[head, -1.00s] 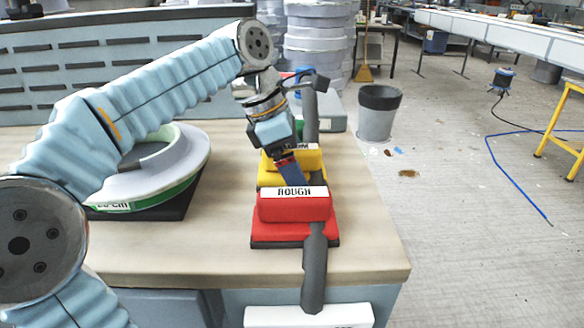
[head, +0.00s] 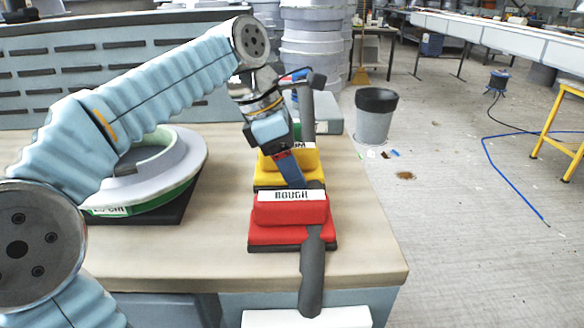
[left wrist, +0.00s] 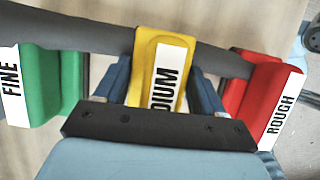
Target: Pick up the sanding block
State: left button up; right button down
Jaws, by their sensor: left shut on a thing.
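The yellow sanding block labelled medium (head: 272,166) is on the bench, partly hidden behind my left gripper (head: 290,172) and the red block. In the left wrist view, my left gripper (left wrist: 161,88) has one finger on each side of the yellow block (left wrist: 146,66) and is shut on it. I cannot tell whether it is lifted. The red block labelled rough (head: 290,212) is in front of it in the head view and at right in the wrist view. The green block labelled fine (left wrist: 50,85) is at left in the wrist view. My right gripper is not in view.
A dark grey tube (head: 312,270) runs past the blocks. A grey ring mould (head: 175,170) lies on the bench (head: 225,245) to the left. A white block-like thing (head: 305,318) shows at the front edge. A bin (head: 375,118) stands on the floor behind right.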

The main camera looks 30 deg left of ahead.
pick_arm(q)
jog(key=r, duration=0.3)
jog(key=shift+s+r, duration=0.1)
jog(key=shift+s, duration=0.2)
jog(key=s+r, duration=0.3)
jog(key=s, duration=0.1)
jog(key=s+d+r, duration=0.1)
jog(key=s+r, duration=0.2)
jog(key=s, duration=0.2)
jog(key=s+d+r, duration=0.1)
jog(key=s+r, duration=0.2)
jog(key=s, duration=0.1)
jog(key=shift+s+d, duration=0.1)
jog(key=shift+s, duration=0.05)
